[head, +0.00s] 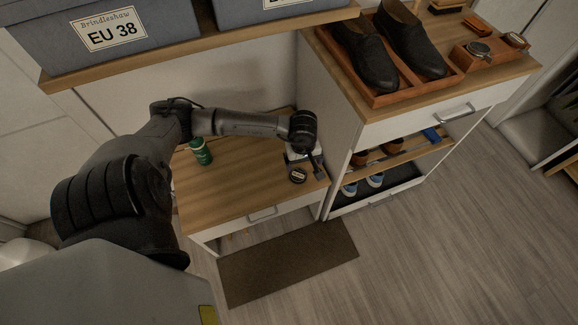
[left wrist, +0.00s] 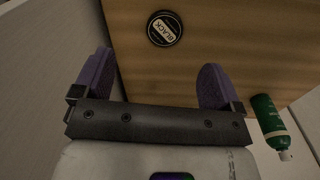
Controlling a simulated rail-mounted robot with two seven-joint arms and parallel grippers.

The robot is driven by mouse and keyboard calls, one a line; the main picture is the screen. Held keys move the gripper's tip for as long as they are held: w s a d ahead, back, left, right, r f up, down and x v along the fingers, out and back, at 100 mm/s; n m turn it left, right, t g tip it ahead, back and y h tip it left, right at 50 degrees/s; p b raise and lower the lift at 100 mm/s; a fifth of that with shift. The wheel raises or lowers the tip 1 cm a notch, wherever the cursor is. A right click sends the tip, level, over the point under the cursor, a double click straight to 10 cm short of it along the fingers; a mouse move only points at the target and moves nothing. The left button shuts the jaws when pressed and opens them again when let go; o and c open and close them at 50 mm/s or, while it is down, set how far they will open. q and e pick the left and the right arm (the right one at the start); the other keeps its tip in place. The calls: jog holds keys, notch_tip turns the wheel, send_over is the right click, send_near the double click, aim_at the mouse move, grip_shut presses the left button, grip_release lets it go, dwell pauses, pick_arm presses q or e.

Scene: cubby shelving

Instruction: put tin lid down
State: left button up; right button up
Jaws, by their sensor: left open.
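A round black tin lid (left wrist: 164,28) with a white label reading BLACK lies face up on the wooden top of the low cabinet. In the head view it shows as a small dark disc (head: 298,175) near the cabinet's front right corner. I cannot tell whether a tin body is under it. My left gripper (head: 303,165) is just above the cabinet top, close to the lid. In the left wrist view its two purple fingers (left wrist: 155,82) are wide apart with nothing between them; the lid lies beyond the fingertips. My right gripper is not in view.
A taller shoe cabinet (head: 410,118) with a shoe tray rises close on the right. A shelf with blue boxes (head: 115,35) hangs above. A brown mat (head: 288,262) lies in front.

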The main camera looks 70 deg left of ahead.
pick_arm(q)
jog(key=d+r+n+t+h, duration=0.2)
jog(key=d+h, duration=0.2)
jog(key=d, duration=0.3)
jog(key=w+d+r+n+t+h, duration=0.1)
jog(key=d+r+n+h, duration=0.15)
jog(key=d, duration=0.45)
jog(key=d+r+n+t+h, duration=0.1)
jog(key=d+n+t+h, duration=0.1)
jog(key=d+h, duration=0.4)
notch_tip(320, 180, up, 8)
jog(key=w+d+n+t+y, duration=0.1)
jog(key=w+d+n+t, duration=0.1)
jog(key=n+t, duration=1.05)
jog(key=s+a+f+n+g+y, duration=0.15)
jog(key=a+n+y, duration=0.4)
jog(key=n, duration=0.75)
jog(key=s+a+f+n+g+y, duration=0.1)
jog(key=s+a+f+n+y, duration=0.15)
jog(key=n+y, duration=0.8)
jog(key=s+d+f+n+g+h, duration=0.2)
jog(key=s+d+f+n+g, duration=0.1)
jog(key=s+f+n+g, duration=0.2)
jog(key=s+d+f+n+g+h, duration=0.2)
jog(key=s+f+n+g, duration=0.3)
jog(key=s, duration=0.5)
jog(key=shift+s+d+n+g, duration=0.15)
jog(key=shift+d+n+g, duration=0.3)
jog(key=shift+n+g, duration=0.5)
